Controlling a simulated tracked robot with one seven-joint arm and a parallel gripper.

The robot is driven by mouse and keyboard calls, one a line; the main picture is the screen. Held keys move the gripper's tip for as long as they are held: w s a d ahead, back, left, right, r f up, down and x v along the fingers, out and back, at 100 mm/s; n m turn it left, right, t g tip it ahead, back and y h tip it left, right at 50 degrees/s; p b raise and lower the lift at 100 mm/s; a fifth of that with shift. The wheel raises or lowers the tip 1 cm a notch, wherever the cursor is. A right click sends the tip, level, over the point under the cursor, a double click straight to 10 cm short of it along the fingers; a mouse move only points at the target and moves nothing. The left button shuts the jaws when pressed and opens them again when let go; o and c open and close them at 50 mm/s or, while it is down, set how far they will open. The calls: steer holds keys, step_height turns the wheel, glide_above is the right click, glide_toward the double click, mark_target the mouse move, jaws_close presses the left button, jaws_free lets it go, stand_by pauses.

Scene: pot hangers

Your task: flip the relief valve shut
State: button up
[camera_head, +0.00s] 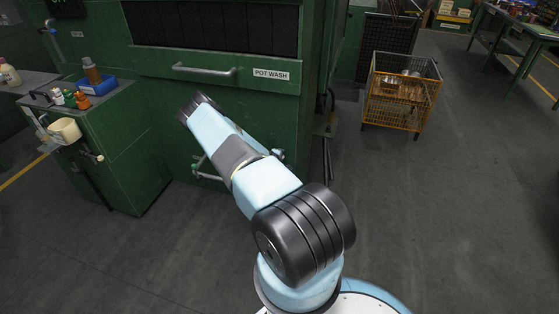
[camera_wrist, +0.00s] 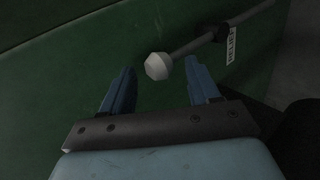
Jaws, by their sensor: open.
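In the wrist view a grey rod lever (camera_wrist: 197,43) with a pale faceted knob (camera_wrist: 158,66) stands out against a green panel. A small white label (camera_wrist: 232,44) is beside its far end; its lettering is too small to read, so I cannot confirm that this is the relief valve. My gripper (camera_wrist: 160,82) is open, with two blue fingers pointing toward the panel. The knob appears between the fingertips, nearer the right one; I cannot tell how far beyond them it is. No contact shows. In the head view my arm hides the gripper.
The green pot wash machine (camera_head: 220,100) has a front handle (camera_head: 204,71). A yellow wire cart (camera_head: 400,92) stands at right.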

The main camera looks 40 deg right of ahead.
steer(key=s+a+r, duration=0.2)
steer(key=s+a, duration=0.6)
steer(key=a, duration=0.5)
steer(key=shift+s+a+r, duration=0.25)
steer(key=shift+r, duration=0.05)
steer(key=shift+s, duration=0.1)
